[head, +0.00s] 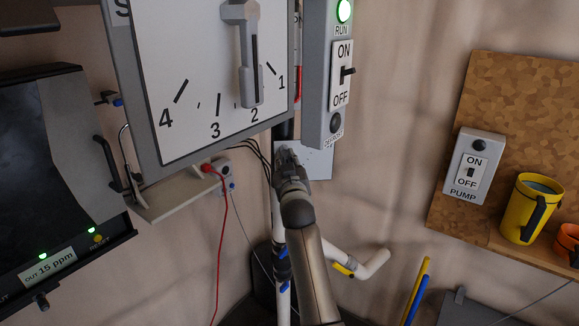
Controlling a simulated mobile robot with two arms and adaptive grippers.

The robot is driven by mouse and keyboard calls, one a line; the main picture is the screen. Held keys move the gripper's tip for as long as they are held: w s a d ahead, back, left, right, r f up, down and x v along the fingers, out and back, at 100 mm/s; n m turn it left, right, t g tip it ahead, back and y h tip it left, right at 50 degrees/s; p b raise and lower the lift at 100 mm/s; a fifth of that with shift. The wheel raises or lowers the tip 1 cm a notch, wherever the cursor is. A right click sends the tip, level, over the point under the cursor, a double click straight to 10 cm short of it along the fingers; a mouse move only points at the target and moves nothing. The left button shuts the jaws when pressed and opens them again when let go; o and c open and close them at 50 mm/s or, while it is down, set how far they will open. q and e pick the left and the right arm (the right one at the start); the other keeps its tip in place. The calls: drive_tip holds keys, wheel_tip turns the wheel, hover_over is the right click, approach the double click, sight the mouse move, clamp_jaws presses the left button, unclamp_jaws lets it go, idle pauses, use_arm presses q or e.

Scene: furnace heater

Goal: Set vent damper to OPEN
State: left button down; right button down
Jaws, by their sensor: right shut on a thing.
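My right gripper (288,160) reaches up from the bottom of the head view and is shut at a white plate (318,163) below the large dial panel. The plate sits by a dark vertical pipe (284,131). The gripper and wrist cover what is held, which appears to be the vent damper's handle. I cannot read any OPEN marking or tell the damper's angle. My left gripper is not in view.
The dial panel (180,60) hangs above left, beside a grey switch box (313,100) with a lit green lamp. A red cable (224,230) and white pipes (375,264) are near my arm. A pump switch (475,165) and yellow mug (521,209) are right.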

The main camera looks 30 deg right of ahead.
sight(284, 148)
drive_tip(key=shift+w+a+m, duration=0.15)
drive_tip(key=shift+a+m, duration=0.15)
drive_tip(key=shift+m, duration=0.9)
drive_tip(key=shift+r+b, duration=0.1)
drive_tip(key=shift+b, duration=0.2)
drive_tip(key=c, duration=1.4)
unclamp_jaws()
drive_tip(key=shift+c, duration=0.2)
wheel_tip(284, 148, up, 10)
drive_tip(key=shift+f, duration=0.1)
